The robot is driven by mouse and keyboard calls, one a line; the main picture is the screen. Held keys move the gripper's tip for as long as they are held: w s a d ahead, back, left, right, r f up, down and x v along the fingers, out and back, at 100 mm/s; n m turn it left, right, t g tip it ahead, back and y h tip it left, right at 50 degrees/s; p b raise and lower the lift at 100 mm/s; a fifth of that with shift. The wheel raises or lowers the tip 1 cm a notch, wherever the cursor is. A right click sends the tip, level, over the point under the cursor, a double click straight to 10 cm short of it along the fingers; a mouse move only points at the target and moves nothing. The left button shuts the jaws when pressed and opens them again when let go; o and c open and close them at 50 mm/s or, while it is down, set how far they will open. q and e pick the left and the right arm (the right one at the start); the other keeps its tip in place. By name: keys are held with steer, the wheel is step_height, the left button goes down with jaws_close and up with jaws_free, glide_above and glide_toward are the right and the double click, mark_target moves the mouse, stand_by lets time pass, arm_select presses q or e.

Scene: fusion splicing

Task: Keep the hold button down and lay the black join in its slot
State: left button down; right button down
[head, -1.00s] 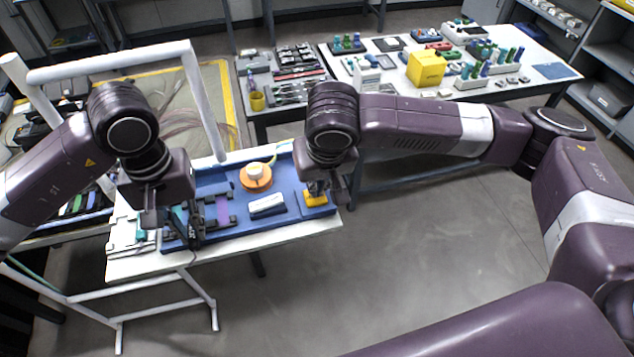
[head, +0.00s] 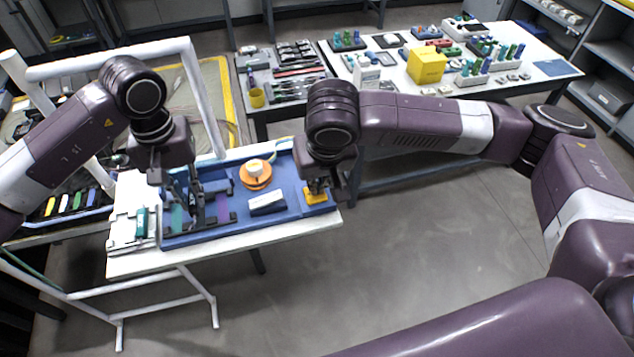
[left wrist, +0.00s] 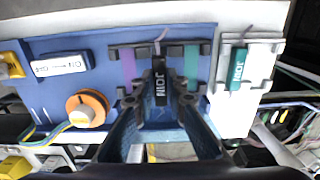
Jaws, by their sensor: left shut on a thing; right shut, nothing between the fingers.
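The black join (left wrist: 160,82), marked JOIN, is between the fingers of my left gripper (left wrist: 160,101) in the left wrist view. It is over the blue tray (left wrist: 215,38), between a purple strip (left wrist: 128,64) and a teal strip (left wrist: 191,62) that lie across dark rails. I cannot tell whether it touches the tray. In the head view my left gripper (head: 196,216) hides most of it. The yellow hold button (head: 316,197) is at the tray's right end. My right gripper (head: 317,188) is shut with its tips down on the button; the exact contact is hidden.
A white holder (head: 127,228) with a teal join (left wrist: 238,68) stands at the tray's left. An orange spool (head: 256,176) and a white-topped labelled block (head: 267,203) sit on the tray. A white frame (head: 110,66) rises behind. The far table (head: 545,80) holds a yellow box (head: 426,66).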

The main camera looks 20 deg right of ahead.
arm_select(q)
steer(key=shift+f, duration=0.1)
stand_by(0.3)
steer(key=shift+f, duration=0.9)
steer(key=shift+f, duration=0.7)
stand_by(0.3)
steer(key=c, duration=1.8)
jaws_free()
steer(key=shift+c, duration=0.2)
steer(key=shift+r, duration=0.15)
steer(key=shift+c, duration=0.5)
steer(key=shift+r, duration=0.75)
steer(key=shift+r, duration=0.1)
